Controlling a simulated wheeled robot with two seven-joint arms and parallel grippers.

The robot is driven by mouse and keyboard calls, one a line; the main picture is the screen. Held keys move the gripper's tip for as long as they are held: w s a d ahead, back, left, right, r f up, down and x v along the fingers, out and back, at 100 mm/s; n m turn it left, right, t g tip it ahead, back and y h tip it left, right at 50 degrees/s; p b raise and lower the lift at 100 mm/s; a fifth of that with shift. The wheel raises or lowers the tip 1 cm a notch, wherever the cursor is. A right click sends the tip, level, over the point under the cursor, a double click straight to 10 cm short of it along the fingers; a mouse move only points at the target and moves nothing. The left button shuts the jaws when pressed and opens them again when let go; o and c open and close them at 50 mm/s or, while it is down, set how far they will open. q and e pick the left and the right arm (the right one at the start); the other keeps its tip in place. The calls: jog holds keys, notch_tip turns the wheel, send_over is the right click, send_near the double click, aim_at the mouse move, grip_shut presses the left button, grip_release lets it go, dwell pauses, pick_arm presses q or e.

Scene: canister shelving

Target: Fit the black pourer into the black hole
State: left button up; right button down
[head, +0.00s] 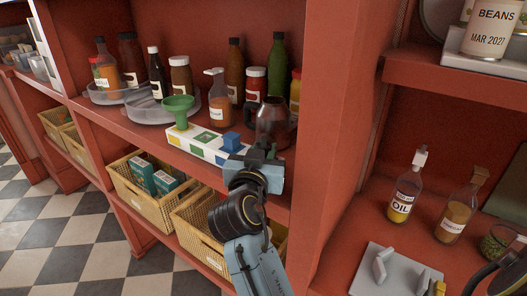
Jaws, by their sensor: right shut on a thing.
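My right gripper (262,155) is at the shelf's front edge, by the right end of a white board (205,148) with coloured squares. It is shut on a small dark piece that looks like the black pourer; I cannot clearly separate the piece from the dark fingers. A green funnel (178,106) stands upright at the board's left part, and a blue piece (231,141) stands near its right end. The black hole cannot be made out; the gripper covers that end of the board. I cannot tell whether the pourer touches the board.
A dark glass jug (273,125) stands just behind the gripper. A pump bottle (217,98) and several other bottles stand behind the board. Wicker baskets (140,198) fill the shelf below. A red upright panel (340,120) rises to the right, with an oil bottle (404,195) beyond.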

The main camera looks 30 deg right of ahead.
jog(key=shift+f, duration=0.3)
jog(key=c, duration=1.1)
grip_release()
notch_tip(320, 180, up, 10)
jog(key=p, duration=0.7)
